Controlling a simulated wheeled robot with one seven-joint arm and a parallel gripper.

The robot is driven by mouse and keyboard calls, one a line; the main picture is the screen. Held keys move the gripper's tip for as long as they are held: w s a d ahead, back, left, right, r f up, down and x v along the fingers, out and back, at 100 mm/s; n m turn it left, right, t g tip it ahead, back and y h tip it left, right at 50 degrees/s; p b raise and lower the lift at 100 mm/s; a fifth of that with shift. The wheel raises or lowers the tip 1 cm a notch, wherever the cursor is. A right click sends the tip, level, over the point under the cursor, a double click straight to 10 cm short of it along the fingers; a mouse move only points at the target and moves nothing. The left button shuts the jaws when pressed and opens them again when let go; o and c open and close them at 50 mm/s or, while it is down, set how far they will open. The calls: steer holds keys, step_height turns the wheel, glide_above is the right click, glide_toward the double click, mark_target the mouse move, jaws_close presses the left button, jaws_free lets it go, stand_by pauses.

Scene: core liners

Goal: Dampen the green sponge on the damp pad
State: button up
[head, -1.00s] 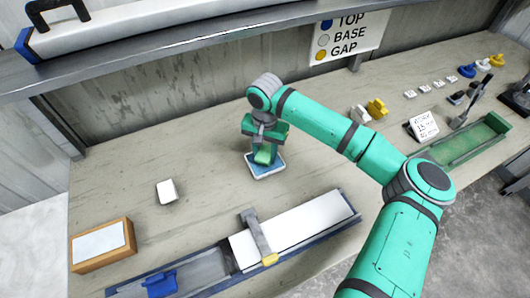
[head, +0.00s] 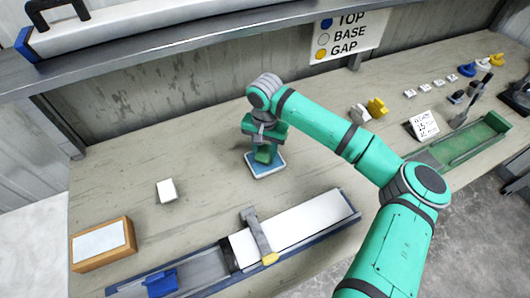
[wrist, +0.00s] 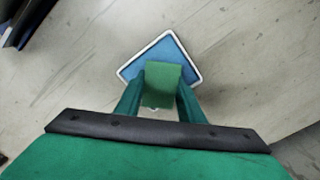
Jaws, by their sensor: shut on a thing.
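The green sponge (wrist: 163,78) is held between the two fingers of my gripper (wrist: 160,100) in the wrist view. In the head view the sponge (head: 264,154) shows below my gripper (head: 264,142), over the damp pad. The damp pad (head: 268,170) is a blue square with a white rim lying on the bench; it also shows in the wrist view (wrist: 133,70) behind the sponge. My gripper is shut on the sponge, which overlaps the pad in both views. The sponge's underside is hidden, so I cannot tell if it touches the pad.
A long tray with a white liner (head: 290,226) and a grey clamp bar (head: 256,234) lies in front. A small white block (head: 167,190) and a wooden box (head: 103,241) are at left. A green tray (head: 470,143) is at right. Bare bench surrounds the pad.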

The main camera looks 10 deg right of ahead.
mark_target(265, 152)
steer(key=shift+r, duration=3.5)
steer(key=shift+w, duration=0.1)
steer(key=shift+d, duration=0.1)
